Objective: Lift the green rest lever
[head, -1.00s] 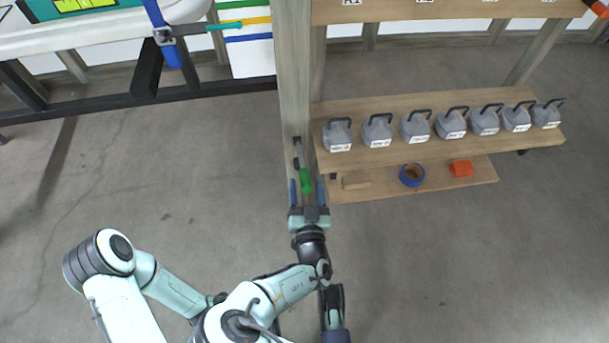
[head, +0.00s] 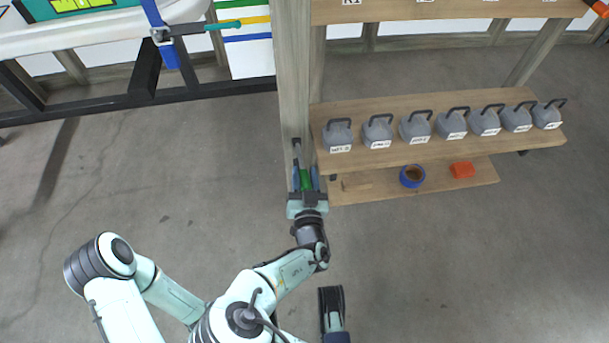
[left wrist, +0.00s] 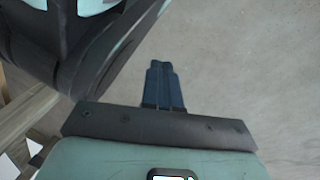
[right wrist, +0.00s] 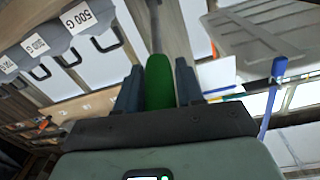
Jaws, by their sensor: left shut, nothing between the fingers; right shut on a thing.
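The green rest lever (head: 306,180) has a green grip on a grey bar and sits at the wooden post, left of the weight shelf. My right gripper (head: 306,177) is shut on the green grip. In the right wrist view, the green grip (right wrist: 159,82) lies between the two blue fingers, and its grey bar runs on away from me. My left gripper (left wrist: 164,72) is shut and empty in the left wrist view, its blue fingers together above bare floor.
The wooden post (head: 294,75) stands right by the lever. Right of it, a shelf (head: 440,151) carries several grey weights; a lower board (head: 440,190) holds a blue tape roll (head: 412,175) and an orange block (head: 462,170). The floor to the left is clear.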

